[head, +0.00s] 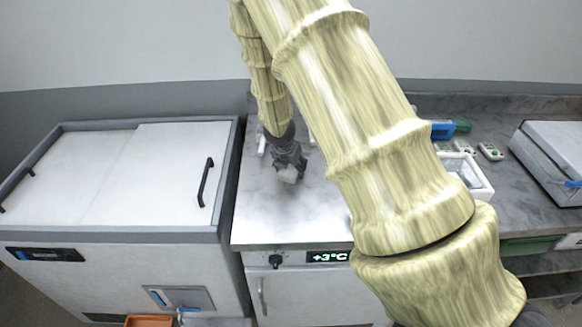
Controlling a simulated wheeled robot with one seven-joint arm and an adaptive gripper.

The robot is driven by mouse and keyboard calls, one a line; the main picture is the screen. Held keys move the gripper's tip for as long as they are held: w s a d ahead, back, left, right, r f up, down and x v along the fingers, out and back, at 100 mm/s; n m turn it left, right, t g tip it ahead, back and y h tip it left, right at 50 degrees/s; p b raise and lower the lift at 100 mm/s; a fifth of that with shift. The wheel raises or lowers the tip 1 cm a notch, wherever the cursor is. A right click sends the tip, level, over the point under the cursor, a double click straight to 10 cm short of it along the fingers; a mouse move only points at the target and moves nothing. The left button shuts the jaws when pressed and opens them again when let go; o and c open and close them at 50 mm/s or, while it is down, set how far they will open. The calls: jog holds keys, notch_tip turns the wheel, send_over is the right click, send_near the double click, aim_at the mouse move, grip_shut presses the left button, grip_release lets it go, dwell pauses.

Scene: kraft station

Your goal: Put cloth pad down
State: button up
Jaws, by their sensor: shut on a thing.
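My gripper (288,164) is at the middle of the picture, over the pale countertop (265,222). It points down and is shut on a small whitish pad (288,174), which looks like the cloth pad. The pad sits at the fingertips, low over the counter or touching it; I cannot tell which. My arm comes down from the top and hides part of the counter to the right.
A chest with sliding lids and a dark handle (206,182) stands to the left. Right of my arm are a white tray (480,190), a blue item (442,130) and a grey box (552,150). The counter's front left is bare. An orange bin (149,321) is below.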

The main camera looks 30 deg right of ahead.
jog(key=shift+s+f, duration=0.1)
jog(key=shift+f, duration=0.2)
jog(key=o, duration=0.8)
jog(key=shift+a, duration=0.1)
jog(key=shift+o, duration=1.4)
jog(key=shift+f, duration=0.25)
jog(key=shift+r, duration=0.1)
jog(key=shift+r, duration=0.15)
jog(key=shift+r+p, duration=0.35)
jog(key=shift+r, duration=0.2)
jog(key=v, duration=1.1)
jog(key=shift+r, duration=0.35)
